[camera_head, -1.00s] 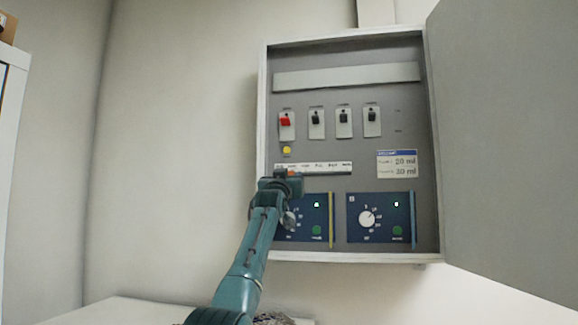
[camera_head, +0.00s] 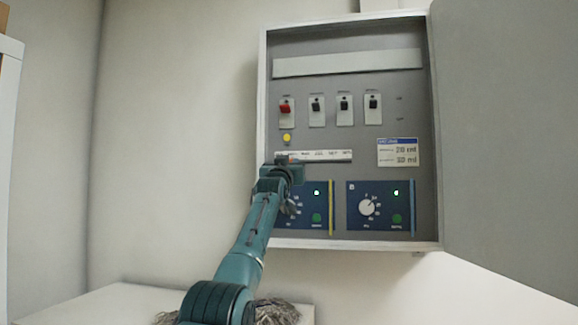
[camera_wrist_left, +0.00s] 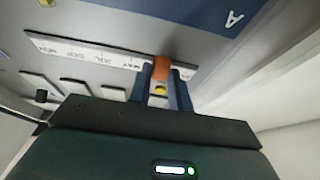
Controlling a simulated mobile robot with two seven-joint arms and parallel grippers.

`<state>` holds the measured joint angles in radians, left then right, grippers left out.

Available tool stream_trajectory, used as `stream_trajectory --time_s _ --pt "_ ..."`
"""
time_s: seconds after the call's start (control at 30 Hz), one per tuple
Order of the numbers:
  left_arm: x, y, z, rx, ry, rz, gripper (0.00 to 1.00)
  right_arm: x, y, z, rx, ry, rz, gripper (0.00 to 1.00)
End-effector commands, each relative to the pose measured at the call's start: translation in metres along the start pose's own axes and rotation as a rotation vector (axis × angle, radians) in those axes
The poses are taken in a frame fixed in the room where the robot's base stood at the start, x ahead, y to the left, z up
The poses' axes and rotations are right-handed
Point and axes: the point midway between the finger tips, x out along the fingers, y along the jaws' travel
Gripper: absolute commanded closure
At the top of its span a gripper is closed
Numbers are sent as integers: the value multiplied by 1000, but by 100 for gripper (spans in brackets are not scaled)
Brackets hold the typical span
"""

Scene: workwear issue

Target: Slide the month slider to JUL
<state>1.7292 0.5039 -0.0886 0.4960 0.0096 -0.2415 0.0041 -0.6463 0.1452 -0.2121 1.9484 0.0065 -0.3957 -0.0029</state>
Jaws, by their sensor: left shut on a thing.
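The month slider strip (camera_head: 325,156) is a long pale label bar in the wall cabinet. In the left wrist view the strip (camera_wrist_left: 85,52) appears upside down, with NOV, SEP, JUL and MAY readable. The orange slider knob (camera_wrist_left: 162,68) sits just beyond MAY, away from JUL. My left gripper (camera_head: 283,159) is at the left part of the strip and hides its labels there. In the wrist view the left gripper (camera_wrist_left: 162,84) has a finger on each side of the knob and is shut on it. My right gripper is not in view.
Above the strip are a yellow button (camera_head: 286,138), a red switch (camera_head: 286,107) and several black switches. Below are two blue dial panels (camera_head: 380,209). The cabinet door (camera_head: 510,140) stands open at the right. The wall to the left is clear.

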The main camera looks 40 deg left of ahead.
Motion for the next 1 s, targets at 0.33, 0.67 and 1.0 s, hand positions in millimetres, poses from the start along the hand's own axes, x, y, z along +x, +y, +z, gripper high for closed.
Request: stream_trajectory --time_s 0.33,0.67,1.0 --pt "0 0 0 0 -1 0 100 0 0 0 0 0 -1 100" --pt "0 32 0 -4 -1 3 100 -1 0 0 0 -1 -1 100" --pt "0 71 0 -5 -1 -2 100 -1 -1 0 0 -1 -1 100"
